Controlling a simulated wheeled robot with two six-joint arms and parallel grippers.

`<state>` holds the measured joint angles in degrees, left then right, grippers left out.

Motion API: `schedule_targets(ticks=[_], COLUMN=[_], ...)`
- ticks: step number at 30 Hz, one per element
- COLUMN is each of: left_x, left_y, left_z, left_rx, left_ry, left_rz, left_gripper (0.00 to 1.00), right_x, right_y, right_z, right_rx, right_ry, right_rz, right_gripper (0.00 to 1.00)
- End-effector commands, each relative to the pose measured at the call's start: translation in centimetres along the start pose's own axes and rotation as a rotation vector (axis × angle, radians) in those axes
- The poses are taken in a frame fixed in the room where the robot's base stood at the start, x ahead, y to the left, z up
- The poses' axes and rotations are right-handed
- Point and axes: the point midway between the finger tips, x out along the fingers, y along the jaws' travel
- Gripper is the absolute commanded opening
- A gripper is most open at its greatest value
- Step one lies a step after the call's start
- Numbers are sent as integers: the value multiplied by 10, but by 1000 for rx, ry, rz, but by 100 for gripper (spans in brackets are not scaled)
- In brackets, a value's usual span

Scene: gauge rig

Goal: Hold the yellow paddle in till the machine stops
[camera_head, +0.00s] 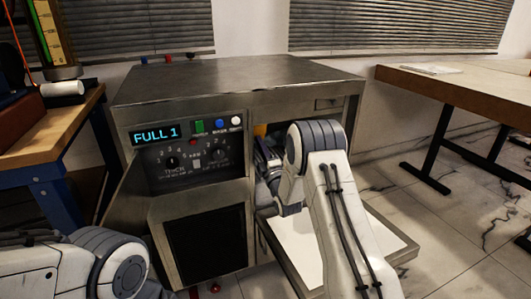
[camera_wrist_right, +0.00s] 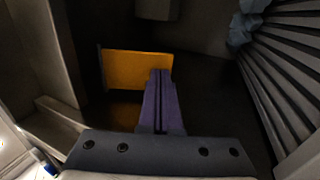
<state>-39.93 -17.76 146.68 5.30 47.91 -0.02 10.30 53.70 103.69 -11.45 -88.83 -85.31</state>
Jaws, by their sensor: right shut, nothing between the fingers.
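The yellow paddle (camera_wrist_right: 130,69) is a flat orange-yellow plate inside the machine's dark bay, seen in the right wrist view. A small yellow patch of it (camera_head: 260,130) shows in the head view above my right wrist. My right gripper (camera_wrist_right: 160,75) is shut and empty, its purple fingers pointing into the bay. Its fingertips overlap the paddle's right part; I cannot tell whether they touch it. The grey metal machine (camera_head: 235,77) has a lit display (camera_head: 155,134) reading "FULL 1". My left arm shows at lower left, its gripper out of view.
Green, blue and white buttons (camera_head: 219,125) and dials sit on the machine's front. A pale tray-like panel (camera_head: 295,240) juts out below the bay under my right arm. A wooden bench stands left, a table (camera_head: 465,88) right. Bay walls flank my right gripper.

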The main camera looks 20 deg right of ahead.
Motion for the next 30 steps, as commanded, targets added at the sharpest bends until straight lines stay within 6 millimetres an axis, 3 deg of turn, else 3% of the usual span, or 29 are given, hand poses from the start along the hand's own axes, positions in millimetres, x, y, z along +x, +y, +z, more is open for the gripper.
schedule_targets(ticks=[15,21,30], left_x=[-23,-24,-24], left_y=[2,2,2], left_z=[-1,-1,-1], left_rx=[0,0,0], left_ry=[0,0,0], left_rz=[0,0,0], left_gripper=[50,50,50], right_x=[-88,-101,-101], right_y=[0,0,0], right_z=[0,0,0], right_rx=[0,0,0], right_ry=[-1,0,0], right_rz=[-5,-1,0], right_gripper=[0,0,0])
